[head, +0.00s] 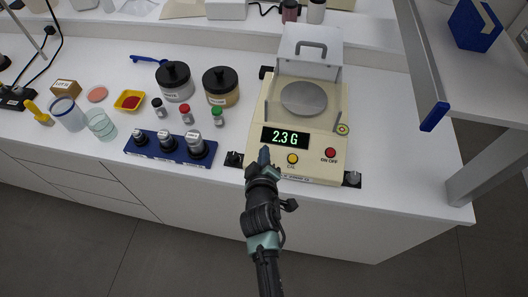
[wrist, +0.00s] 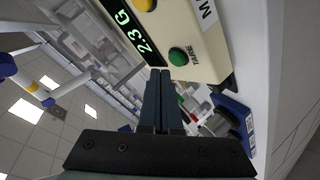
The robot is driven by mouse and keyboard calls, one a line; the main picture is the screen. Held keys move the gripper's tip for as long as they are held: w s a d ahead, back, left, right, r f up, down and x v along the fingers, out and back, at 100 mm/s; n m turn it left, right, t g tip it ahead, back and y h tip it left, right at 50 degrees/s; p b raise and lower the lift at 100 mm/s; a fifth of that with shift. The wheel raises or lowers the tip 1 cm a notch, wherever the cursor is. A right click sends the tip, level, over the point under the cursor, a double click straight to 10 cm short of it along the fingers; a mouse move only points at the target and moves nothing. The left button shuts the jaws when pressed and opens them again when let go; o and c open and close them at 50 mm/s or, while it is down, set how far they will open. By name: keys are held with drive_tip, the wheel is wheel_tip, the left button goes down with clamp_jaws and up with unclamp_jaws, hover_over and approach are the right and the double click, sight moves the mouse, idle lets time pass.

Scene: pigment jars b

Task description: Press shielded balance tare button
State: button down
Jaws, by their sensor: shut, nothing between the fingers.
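The cream shielded balance (head: 310,172) stands on the white bench, with a round grey pan (head: 304,98) and a display (head: 285,137) reading 2.3 G. Its front panel has a yellow CAL button (head: 292,158) and a red ON OFF button (head: 330,153). The green TARE button (wrist: 178,57) shows in the wrist view; in the head view my gripper (head: 264,152) hides it. My gripper, also in the wrist view (wrist: 160,74), is shut and empty, its fingertips just beside the green button. I cannot tell whether they touch it.
A blue weight rack (head: 170,157) with metal weights stands left of the balance. Lidded jars (head: 174,83) and small vials (head: 187,115) stand behind it. A raised white shelf (head: 415,60) is at the right. Black feet (head: 352,179) flank the balance's front.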

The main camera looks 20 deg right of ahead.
idle(0.3)
drive_tip(key=shift+w+d+f+b, duration=0.1)
drive_tip(key=shift+w+f+b, duration=0.05)
drive_tip(key=shift+f+b, duration=0.3)
drive_tip(key=shift+w+d+f+b, duration=0.1)
drive_tip(key=shift+w+f+b, duration=0.05)
drive_tip(key=shift+f+b, duration=0.3)
idle(0.6)
drive_tip(key=shift+r, duration=0.1)
drive_tip(key=shift+s+a+r+p, duration=0.1)
drive_tip(key=shift+s+r+p, duration=0.05)
drive_tip(key=shift+r+p, duration=0.3)
drive_tip(key=shift+s+a+r+p, duration=0.1)
drive_tip(key=shift+s+r+p, duration=0.05)
drive_tip(key=shift+r+p, duration=0.3)
drive_tip(key=r+p, duration=0.1)
drive_tip(key=s+r+p, duration=0.1)
drive_tip(key=r+p, duration=0.1)
drive_tip(key=a+r+p, duration=0.1)
drive_tip(key=r+p, duration=0.1)
drive_tip(key=shift+s+r, duration=0.25)
drive_tip(key=shift+s, duration=0.15)
idle(0.5)
